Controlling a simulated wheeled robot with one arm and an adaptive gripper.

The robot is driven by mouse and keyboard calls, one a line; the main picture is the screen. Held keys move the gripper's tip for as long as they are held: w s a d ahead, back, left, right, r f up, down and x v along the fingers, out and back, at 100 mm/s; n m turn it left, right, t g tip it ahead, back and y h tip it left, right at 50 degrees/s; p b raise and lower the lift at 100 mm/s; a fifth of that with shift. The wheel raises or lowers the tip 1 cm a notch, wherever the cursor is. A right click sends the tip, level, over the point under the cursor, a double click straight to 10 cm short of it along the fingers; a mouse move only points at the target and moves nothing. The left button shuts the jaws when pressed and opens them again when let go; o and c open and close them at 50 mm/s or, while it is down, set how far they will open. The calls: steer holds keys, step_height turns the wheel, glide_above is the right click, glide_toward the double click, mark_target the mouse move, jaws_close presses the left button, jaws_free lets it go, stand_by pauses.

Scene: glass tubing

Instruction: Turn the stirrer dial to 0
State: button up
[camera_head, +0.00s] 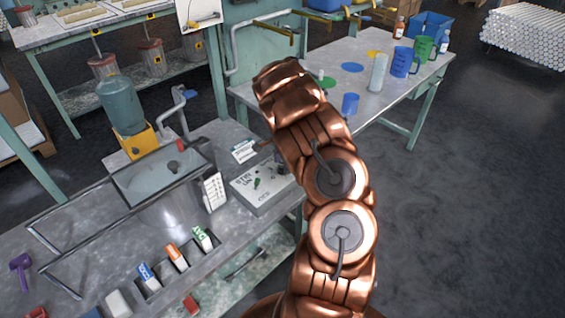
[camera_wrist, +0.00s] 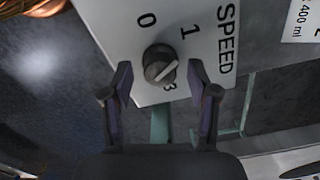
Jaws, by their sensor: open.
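The stirrer dial (camera_wrist: 160,64) is a dark round knob on a white panel (camera_wrist: 112,22) marked SPEED, seen in the wrist view. The numbers 0, 1 and 3 show around it; the right finger covers part of the scale. The dial's pale pointer line slants toward the right, away from the 0. My gripper (camera_wrist: 160,80) is open, with one finger on each side of the dial's lower part and gaps between them and the knob. The stirrer (camera_head: 258,194) is a pale box on the bench in the head view, partly behind my arm.
A second table (camera_head: 330,95) with blue and green vessels stands behind. Open floor (camera_head: 460,200) is to the right.

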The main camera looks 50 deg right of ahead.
steer(key=shift+c, duration=0.3)
jaws_close()
steer(key=shift+b, duration=0.3)
steer(key=shift+f+n+b, duration=0.2)
steer(key=shift+n+b, duration=0.7)
steer(key=shift+n, duration=0.1)
steer(key=shift+w+n+b, duration=0.1)
steer(key=shift+n+b, duration=1.1)
steer(key=n+b, duration=0.2)
steer(key=n, duration=0.1)
steer(key=shift+r+n, duration=0.1)
steer(key=shift+n, duration=0.3)
steer(key=shift+r+n+b, duration=0.1)
steer(key=shift+n+b, duration=1.05)
steer(key=shift+n, duration=0.65)
